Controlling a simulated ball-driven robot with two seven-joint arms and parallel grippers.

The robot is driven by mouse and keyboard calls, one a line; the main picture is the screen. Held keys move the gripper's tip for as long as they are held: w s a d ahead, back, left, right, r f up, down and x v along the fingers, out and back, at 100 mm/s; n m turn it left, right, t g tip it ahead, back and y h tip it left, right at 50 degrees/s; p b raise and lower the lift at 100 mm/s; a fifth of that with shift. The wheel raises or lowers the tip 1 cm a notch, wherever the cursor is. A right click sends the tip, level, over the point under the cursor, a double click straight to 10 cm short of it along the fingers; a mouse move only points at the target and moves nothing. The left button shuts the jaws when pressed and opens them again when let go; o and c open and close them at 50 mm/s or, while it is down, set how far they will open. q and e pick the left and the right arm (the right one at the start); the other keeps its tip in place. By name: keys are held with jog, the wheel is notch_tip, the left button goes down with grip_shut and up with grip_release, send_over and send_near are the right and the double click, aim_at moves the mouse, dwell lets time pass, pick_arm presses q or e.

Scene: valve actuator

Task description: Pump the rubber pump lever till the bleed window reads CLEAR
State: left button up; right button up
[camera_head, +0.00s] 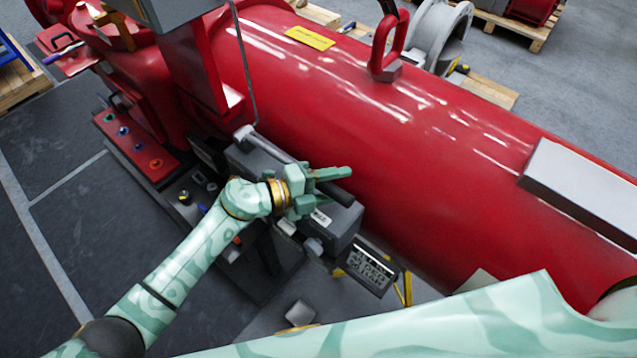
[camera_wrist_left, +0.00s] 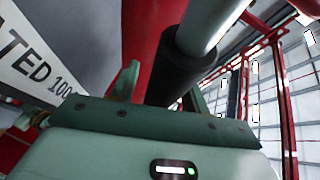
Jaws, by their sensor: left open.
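The pump lever (camera_head: 275,149) is a grey bar running along the top of a grey pump box (camera_head: 345,222). Its black rubber grip (camera_head: 338,194) is at the right end. My left gripper (camera_head: 320,184) is at the grip, with its fingers apart. In the left wrist view, the black grip (camera_wrist_left: 182,72) on its silver shaft (camera_wrist_left: 209,26) shows beyond and between the fingers. I cannot tell whether they touch it. A dark panel (camera_head: 369,270) with pale lettering hangs at the box's right end. I cannot read it or pick out the bleed window. My right gripper is not in view.
A large red cylinder (camera_head: 450,150) fills the space behind the pump box. A red strip with coloured knobs (camera_head: 139,145) lies to the left. My own right arm crosses the lower right. Open dark floor (camera_head: 60,210) lies at left.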

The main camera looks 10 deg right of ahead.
pick_arm(q)
jog(key=v, duration=1.6)
jog(key=shift+a, duration=0.2)
